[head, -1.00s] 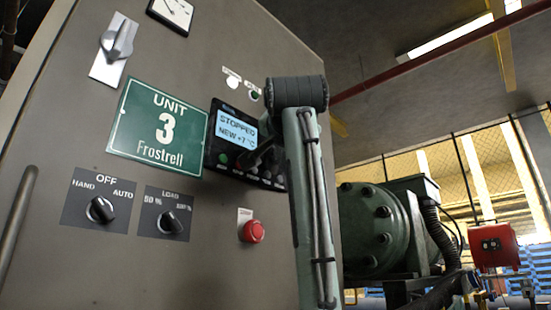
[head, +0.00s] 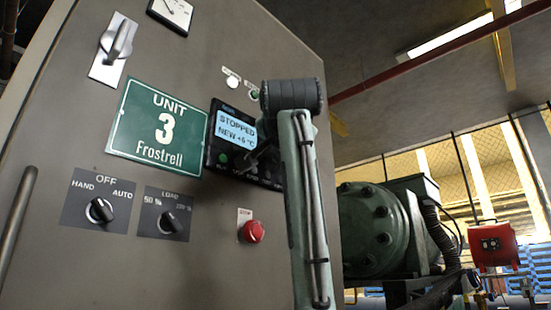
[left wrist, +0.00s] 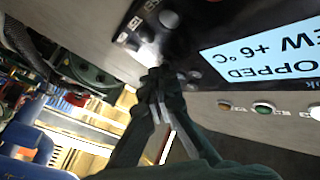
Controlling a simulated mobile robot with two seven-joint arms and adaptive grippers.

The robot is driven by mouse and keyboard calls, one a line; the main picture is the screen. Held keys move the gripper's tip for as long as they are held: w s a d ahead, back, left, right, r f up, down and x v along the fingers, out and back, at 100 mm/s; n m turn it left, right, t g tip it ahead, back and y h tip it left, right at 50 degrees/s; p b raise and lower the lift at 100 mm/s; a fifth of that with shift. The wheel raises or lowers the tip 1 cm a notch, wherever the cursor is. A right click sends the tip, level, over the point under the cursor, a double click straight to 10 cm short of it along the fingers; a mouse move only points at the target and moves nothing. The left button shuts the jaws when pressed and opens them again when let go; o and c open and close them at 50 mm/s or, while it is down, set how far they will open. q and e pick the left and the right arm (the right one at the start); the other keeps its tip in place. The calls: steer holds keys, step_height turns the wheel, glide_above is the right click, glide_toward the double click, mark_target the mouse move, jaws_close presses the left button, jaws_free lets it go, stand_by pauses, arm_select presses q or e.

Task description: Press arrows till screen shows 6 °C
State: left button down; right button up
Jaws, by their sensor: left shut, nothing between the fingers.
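The controller screen (head: 236,130) on the grey cabinet is lit pale blue and reads "STOPPED" and "NEW +6 °C". It also shows upside down and cut off in the left wrist view (left wrist: 265,52), with "+6 °C" legible. Dark buttons (left wrist: 168,19) sit on the black panel beside the screen. My left gripper (left wrist: 158,80) is shut and empty, its fingertips close to the panel by the buttons; I cannot tell if they touch one. In the head view the gripper (head: 256,160) is dark, small and partly hidden by my arm. My right gripper is not in view.
A red push button (head: 251,232), rotary switches (head: 101,210) and a green "UNIT 3 Frostrell" plate (head: 158,127) are on the same cabinet face. A green compressor (head: 375,230) and a red box (head: 494,246) stand to the right.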

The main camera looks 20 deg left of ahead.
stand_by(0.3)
arm_select(q)
steer(key=shift+s+d, duration=0.3)
steer(key=shift+d, duration=0.4)
steer(key=shift+s+d, duration=0.3)
steer(key=shift+d, duration=0.5)
steer(key=shift+s+d, duration=0.25)
steer(key=shift+d, duration=0.5)
steer(key=shift+s+d, duration=0.3)
steer(key=shift+d, duration=0.5)
